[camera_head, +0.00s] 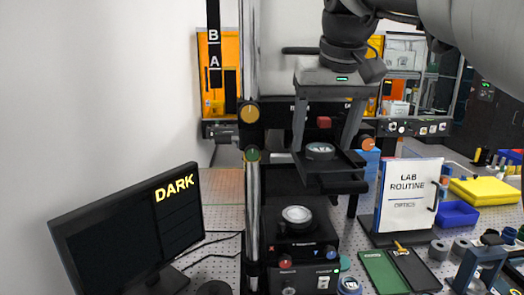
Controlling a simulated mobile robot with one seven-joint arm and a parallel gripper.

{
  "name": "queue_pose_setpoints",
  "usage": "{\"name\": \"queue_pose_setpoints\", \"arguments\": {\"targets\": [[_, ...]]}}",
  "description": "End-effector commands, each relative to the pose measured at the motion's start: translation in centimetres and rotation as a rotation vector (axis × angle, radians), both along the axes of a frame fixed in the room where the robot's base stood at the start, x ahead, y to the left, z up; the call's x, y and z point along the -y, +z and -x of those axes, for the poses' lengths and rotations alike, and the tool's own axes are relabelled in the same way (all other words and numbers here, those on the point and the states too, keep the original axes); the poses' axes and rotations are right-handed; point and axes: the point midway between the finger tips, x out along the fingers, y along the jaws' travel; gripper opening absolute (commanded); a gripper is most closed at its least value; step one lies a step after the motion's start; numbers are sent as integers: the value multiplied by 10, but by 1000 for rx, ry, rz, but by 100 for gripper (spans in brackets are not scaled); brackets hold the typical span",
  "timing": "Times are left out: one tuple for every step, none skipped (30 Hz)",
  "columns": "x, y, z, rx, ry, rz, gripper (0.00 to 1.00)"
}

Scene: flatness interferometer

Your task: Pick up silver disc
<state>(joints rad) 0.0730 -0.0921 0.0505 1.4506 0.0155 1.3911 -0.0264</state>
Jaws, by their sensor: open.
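My gripper (322,147) hangs in the upper middle, fingers pointing down and spread apart. A small round disc with a silvery face and dark rim (320,151) sits on a black upper stage (335,180), between the fingertips in the picture. I cannot tell if the fingers touch it. A second silver disc (297,214) lies flat on the lower black instrument base (300,245), below the upper stage and clear of the gripper.
A metal column (252,190) with knobs stands just left of the stages. A monitor (125,230) reading DARK is at left. A LAB ROUTINE sign (410,195), a green tray (383,272), a blue bin (457,213) and yellow boxes (484,191) crowd the right.

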Motion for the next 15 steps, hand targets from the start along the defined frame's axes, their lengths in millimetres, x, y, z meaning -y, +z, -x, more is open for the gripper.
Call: {"name": "queue_pose_setpoints", "arguments": {"targets": [[0,-4,-1,-1,0,0,65],[0,-6,-2,0,0,0,65],[0,-7,-3,0,0,0,65],[0,-7,-3,0,0,0,65],[0,-8,-3,1,0,0,65],[0,-7,-3,1,0,0,65],[0,-7,-3,1,0,0,65],[0,-7,-3,1,0,0,65],[0,-7,-3,1,0,0,65],[0,-7,-3,1,0,0,62],[0,-7,-3,1,0,0,57],[0,-7,-3,1,1,0,50],[0,-7,-3,1,0,0,45],[0,-7,-3,1,0,0,40],[0,-7,-3,1,0,0,33]]}}
